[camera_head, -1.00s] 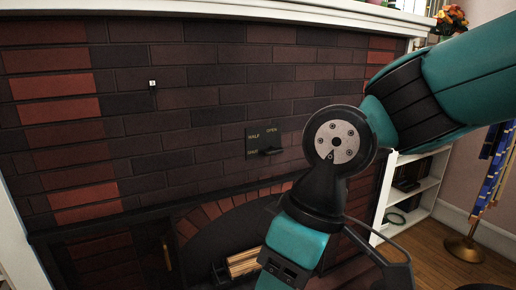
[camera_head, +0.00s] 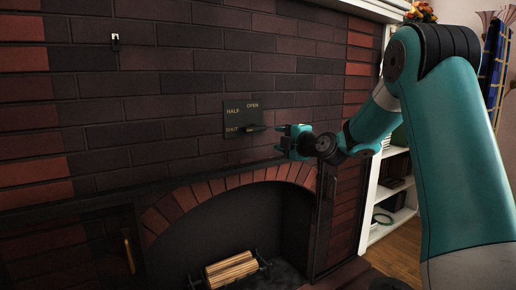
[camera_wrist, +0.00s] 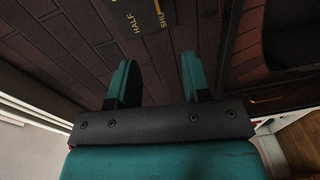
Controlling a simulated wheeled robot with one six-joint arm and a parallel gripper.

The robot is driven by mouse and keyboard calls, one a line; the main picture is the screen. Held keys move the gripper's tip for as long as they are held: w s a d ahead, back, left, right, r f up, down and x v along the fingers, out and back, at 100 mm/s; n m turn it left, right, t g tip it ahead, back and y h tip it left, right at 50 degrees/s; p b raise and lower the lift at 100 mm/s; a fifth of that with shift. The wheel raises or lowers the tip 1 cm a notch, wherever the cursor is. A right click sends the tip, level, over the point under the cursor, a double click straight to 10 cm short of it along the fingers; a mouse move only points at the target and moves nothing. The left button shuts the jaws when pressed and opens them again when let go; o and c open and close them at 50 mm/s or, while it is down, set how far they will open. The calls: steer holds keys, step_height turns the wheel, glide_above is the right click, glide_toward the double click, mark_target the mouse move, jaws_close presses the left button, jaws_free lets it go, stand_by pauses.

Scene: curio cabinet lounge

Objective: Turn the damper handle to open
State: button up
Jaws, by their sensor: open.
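The damper plate (camera_head: 238,117) is a dark panel on the brick wall, marked HALF, OPEN and SHUT. Its short dark handle (camera_head: 252,128) lies about level at the plate's lower right, to the right of the word SHUT. My gripper (camera_head: 284,140) is just right of the handle and slightly below it, apart from it in the picture. In the wrist view the two teal fingers (camera_wrist: 157,76) are spread with nothing between them.
The brick fireplace arch (camera_head: 215,190) opens below the plate, with logs (camera_head: 231,269) inside. A white shelf (camera_head: 396,190) stands at right. The wall around the plate is clear.

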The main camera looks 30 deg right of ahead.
steer(key=d, duration=0.2)
steer(key=h+p, duration=0.1)
steer(key=p, duration=0.3)
glide_toward(258, 130)
steer(key=shift+t, duration=0.3)
steer(key=w, duration=1)
steer(key=shift+a+f, duration=0.15)
steer(key=shift+a, duration=0.05)
steer(key=shift+c, duration=0.3)
jaws_close()
